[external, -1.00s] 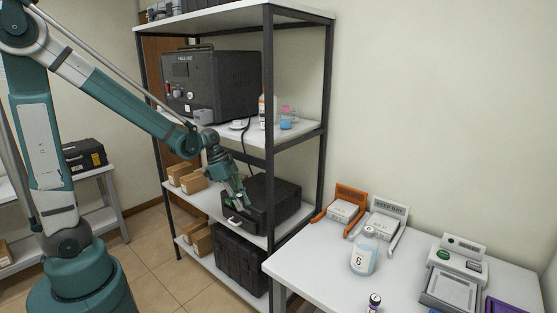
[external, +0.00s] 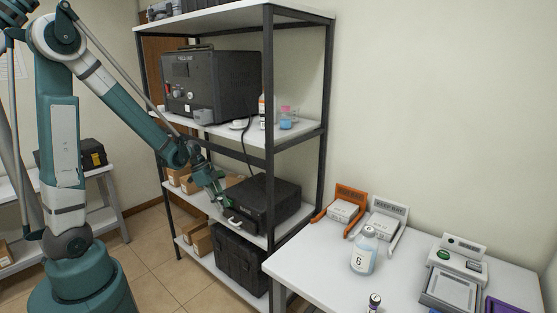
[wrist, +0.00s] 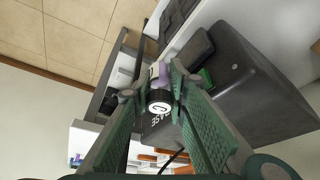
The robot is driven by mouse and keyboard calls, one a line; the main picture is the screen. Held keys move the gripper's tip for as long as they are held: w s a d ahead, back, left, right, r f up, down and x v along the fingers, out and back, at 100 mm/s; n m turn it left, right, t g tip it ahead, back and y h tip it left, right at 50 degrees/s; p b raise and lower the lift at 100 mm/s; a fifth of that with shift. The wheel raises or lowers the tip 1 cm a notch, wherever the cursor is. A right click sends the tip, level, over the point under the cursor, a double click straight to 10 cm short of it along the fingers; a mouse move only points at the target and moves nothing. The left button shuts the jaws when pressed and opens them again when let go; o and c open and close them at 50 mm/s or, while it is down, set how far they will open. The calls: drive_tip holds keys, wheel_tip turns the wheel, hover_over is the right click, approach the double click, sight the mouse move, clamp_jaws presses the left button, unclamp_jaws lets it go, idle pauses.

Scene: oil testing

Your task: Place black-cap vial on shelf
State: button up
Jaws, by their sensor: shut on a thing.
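My gripper (wrist: 162,82) is shut on a small vial (wrist: 158,98) in the wrist view. The vial's black cap with a white ring mark faces the camera, and a pale purple band shows beyond it. In the external view my gripper (external: 224,200) is low, at the front of the shelf unit's lower middle shelf (external: 275,240), just left of a black case. The vial cannot be made out there. Whether the vial touches the shelf is not clear.
The black case (external: 268,203) takes up the shelf's right part, with cardboard boxes (external: 190,184) behind left. A black crate (external: 240,262) stands below. Another small dark-capped vial (external: 374,303) and a bottle marked 6 (external: 363,256) stand on the white table (external: 320,275).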

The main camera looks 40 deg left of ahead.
drive_tip(key=a+f+n+p, duration=0.1)
drive_tip(key=a+f, duration=0.3)
drive_tip(key=a, duration=0.9)
drive_tip(key=a+f+n+t+p, duration=0.1)
drive_tip(key=a+f+n, duration=0.2)
drive_tip(key=a, duration=1)
drive_tip(key=shift+w+f+y, duration=0.15)
drive_tip(key=shift+f+y, duration=0.25)
drive_tip(key=shift+f, duration=0.05)
drive_tip(key=w+d, duration=0.3)
drive_tip(key=w+d+b, duration=0.1)
drive_tip(key=w+d, duration=0.2)
drive_tip(key=w, duration=0.1)
drive_tip(key=w+d, duration=0.3)
drive_tip(key=shift+w+b, duration=0.35)
drive_tip(key=shift+b, duration=0.05)
drive_tip(key=w+d, duration=0.2)
drive_tip(key=shift+w+d+b, duration=0.15)
drive_tip(key=shift+w+b, duration=0.15)
drive_tip(key=shift+b, duration=0.05)
drive_tip(key=shift+w+d+f, duration=0.15)
drive_tip(key=shift+w+d, duration=0.05)
drive_tip(key=shift+w, duration=0.1)
drive_tip(key=shift+s+f+b, duration=0.1)
drive_tip(key=shift+f+b, duration=0.25)
drive_tip(key=shift+f, duration=0.2)
drive_tip(key=shift+f, duration=0.15)
drive_tip(key=o, duration=0.8)
